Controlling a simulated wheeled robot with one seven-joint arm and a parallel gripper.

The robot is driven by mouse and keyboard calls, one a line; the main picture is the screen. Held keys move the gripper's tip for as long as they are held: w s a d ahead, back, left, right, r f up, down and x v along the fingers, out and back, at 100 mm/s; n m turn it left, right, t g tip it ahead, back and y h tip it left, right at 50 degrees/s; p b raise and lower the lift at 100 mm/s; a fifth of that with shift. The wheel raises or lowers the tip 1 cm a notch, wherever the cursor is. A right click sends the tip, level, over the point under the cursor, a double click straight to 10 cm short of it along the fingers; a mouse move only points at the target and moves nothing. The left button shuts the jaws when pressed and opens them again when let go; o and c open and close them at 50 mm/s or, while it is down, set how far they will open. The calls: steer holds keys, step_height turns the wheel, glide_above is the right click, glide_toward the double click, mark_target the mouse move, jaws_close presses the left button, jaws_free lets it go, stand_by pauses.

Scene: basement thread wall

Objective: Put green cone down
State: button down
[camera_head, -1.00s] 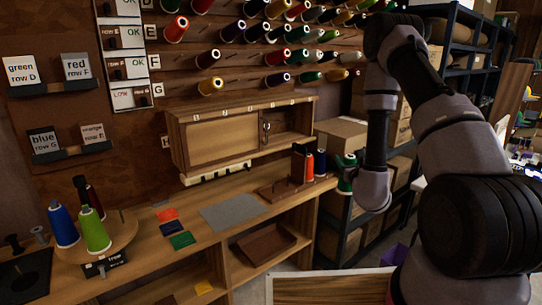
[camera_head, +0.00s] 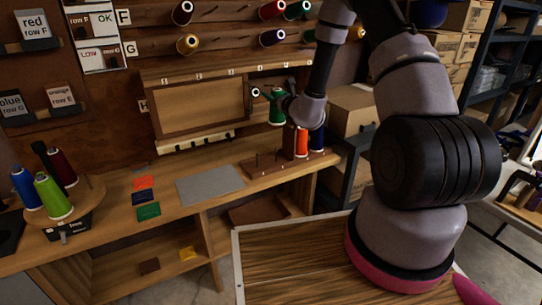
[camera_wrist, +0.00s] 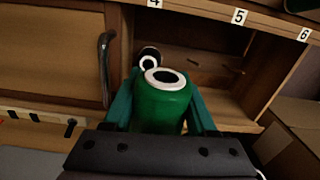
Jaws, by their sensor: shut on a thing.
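A dark green cone (camera_head: 276,112) with a white-rimmed top is held in my gripper (camera_head: 279,98), in front of the wall cabinet's open right part and above the workbench. In the wrist view the green cone (camera_wrist: 160,110) sits between the two green fingers of my gripper (camera_wrist: 163,86), which press its sides. Its lower end is hidden there. A lighter green cone (camera_head: 53,198) stands on the round wooden stand at the left with a blue and a dark red one.
A wooden peg base (camera_head: 262,170) on the bench's right end carries an orange-red cone (camera_head: 301,142) and a dark blue cone (camera_head: 317,138). A grey mat (camera_head: 210,185) lies left of it, bare. The cabinet (camera_head: 200,105) hangs behind. Cardboard boxes (camera_head: 353,110) stand at right.

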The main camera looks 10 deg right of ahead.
step_height(320, 180, down, 18)
steer(key=shift+w, duration=0.15)
stand_by(0.3)
steer(key=shift+a, duration=0.1)
steer(key=shift+c, duration=1)
jaws_free()
